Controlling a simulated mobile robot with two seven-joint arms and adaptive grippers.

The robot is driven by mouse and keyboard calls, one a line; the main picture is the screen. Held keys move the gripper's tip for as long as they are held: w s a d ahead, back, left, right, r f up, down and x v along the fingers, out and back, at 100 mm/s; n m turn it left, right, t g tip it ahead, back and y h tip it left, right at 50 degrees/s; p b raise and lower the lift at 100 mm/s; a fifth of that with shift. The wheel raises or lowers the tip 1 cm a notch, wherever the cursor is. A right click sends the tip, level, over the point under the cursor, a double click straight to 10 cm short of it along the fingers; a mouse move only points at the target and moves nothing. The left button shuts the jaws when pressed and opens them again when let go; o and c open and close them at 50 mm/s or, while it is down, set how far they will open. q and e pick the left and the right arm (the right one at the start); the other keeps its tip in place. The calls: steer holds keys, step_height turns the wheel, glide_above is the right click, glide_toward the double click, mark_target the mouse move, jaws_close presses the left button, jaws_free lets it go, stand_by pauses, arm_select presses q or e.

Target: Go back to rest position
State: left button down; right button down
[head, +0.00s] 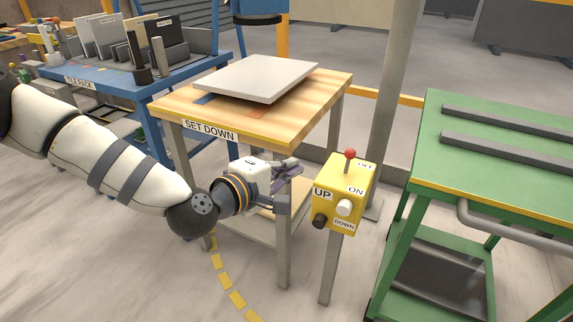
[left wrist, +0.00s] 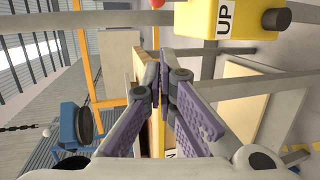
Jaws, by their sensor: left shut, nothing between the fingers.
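My left gripper (head: 290,170) is shut and empty. It hangs in front of the SET DOWN table, left of the yellow control box (head: 342,200) and apart from it. In the left wrist view the two purple-padded fingers (left wrist: 160,85) meet at their tips with nothing between them. The control box has a red-tipped lever, a white knob and a black knob, with labels UP, DOWN, ON and OFF; part of it also shows in the left wrist view (left wrist: 200,22). My right gripper is in neither view.
The wooden SET DOWN table (head: 170,105) carries a grey stone slab (head: 258,75). A blue tile rack (head: 110,84) stands at the back left. A green cart (head: 500,125) stands at the right. A grey post (head: 395,80) rises behind the control box. The floor at the front left is clear.

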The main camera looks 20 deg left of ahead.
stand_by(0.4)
